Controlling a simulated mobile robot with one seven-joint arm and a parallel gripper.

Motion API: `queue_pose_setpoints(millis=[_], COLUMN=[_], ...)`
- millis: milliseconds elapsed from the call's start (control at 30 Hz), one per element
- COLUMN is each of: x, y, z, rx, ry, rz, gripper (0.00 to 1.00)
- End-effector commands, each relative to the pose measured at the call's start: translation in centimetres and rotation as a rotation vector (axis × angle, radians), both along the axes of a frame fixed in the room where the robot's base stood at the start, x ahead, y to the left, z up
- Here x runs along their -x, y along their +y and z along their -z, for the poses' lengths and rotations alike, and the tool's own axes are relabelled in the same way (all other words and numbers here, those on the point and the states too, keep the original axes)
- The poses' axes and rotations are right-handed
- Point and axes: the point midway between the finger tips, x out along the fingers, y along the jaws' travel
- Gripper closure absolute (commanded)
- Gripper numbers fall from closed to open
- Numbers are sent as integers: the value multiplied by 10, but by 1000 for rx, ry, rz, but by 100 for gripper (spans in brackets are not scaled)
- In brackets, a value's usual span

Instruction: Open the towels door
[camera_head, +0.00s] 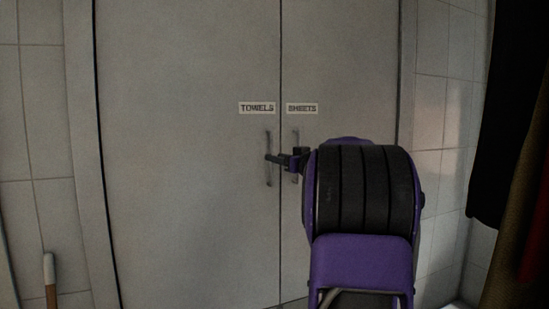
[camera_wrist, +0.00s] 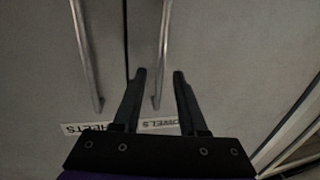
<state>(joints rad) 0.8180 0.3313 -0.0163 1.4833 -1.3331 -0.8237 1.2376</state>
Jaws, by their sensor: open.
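The towels door (camera_head: 185,190) is the left of two grey cabinet doors and looks shut. Its TOWELS label (camera_head: 257,108) is above a slim vertical metal handle (camera_head: 268,140) near the centre seam. In the head view my gripper (camera_head: 273,158) reaches from the right and overlaps the middle of this handle. In the wrist view, which is upside down, my gripper (camera_wrist: 159,72) is open, and the towels handle (camera_wrist: 164,40) runs between its two fingers. I cannot tell whether a finger touches it. The handle's lower end shows in the head view below the fingers.
The sheets door (camera_head: 345,60) is on the right, with its label (camera_head: 302,108) and its own handle (camera_wrist: 84,50) close beside. Dark hanging cloth (camera_head: 505,110) is at the far right. A stick with a white top (camera_head: 48,268) leans at the lower left by the tiled wall.

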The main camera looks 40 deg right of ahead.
Motion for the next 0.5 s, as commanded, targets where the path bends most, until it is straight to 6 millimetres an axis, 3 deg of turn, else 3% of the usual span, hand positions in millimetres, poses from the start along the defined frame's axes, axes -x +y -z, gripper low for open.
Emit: queue_pose_setpoints(millis=[200,500], x=[-19,-21], y=[0,0], z=[0,0], rx=[0,0], ry=[0,0], rz=[-1,0], gripper=[58,58])
